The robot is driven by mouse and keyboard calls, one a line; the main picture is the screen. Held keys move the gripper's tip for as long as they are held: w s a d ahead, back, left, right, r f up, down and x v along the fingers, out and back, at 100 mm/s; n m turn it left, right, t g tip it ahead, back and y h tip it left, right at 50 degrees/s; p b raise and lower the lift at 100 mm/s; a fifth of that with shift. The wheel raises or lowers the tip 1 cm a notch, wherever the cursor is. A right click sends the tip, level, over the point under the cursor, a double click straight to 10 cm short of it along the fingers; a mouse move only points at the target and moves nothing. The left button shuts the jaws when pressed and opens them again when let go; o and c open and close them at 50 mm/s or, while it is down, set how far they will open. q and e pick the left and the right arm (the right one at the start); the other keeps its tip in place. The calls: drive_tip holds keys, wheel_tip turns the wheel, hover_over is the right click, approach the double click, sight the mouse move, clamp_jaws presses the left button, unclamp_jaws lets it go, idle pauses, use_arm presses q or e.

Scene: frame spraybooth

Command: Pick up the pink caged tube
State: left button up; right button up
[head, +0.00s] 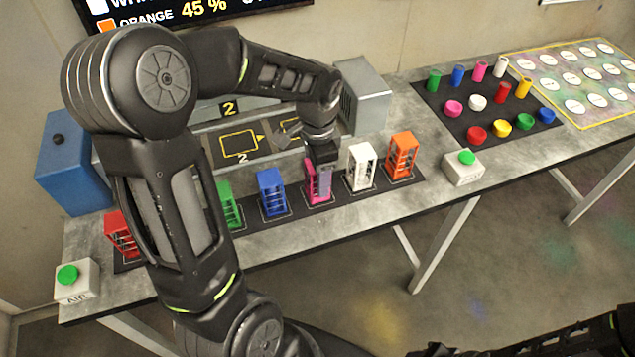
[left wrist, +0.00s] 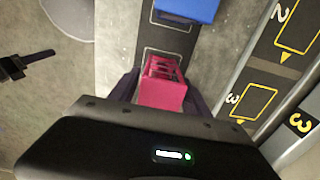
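The pink caged tube (head: 313,190) stands upright on the dark strip at the front of the grey bench, between the blue and white caged tubes. My left gripper (head: 322,172) has come down over it from above. In the left wrist view the pink cage (left wrist: 162,90) sits between the two dark fingers, one along each side, with no clear gap showing. The gripper looks shut on the cage, which still stands at its place.
Blue (head: 272,192), white (head: 361,167), orange (head: 402,155), green (head: 230,205) and red (head: 121,235) caged tubes stand along the strip. Button boxes (head: 463,168) (head: 75,282) flank the row. A grey booth (head: 362,97) stands behind. A black mat (head: 432,99) holds coloured cups and tubes.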

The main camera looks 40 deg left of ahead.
use_arm(q)
clamp_jaws()
idle(0.4)
wheel_tip(320, 180, up, 10)
drive_tip(key=shift+r+b, duration=0.1)
drive_tip(key=shift+b, duration=0.5)
idle(0.6)
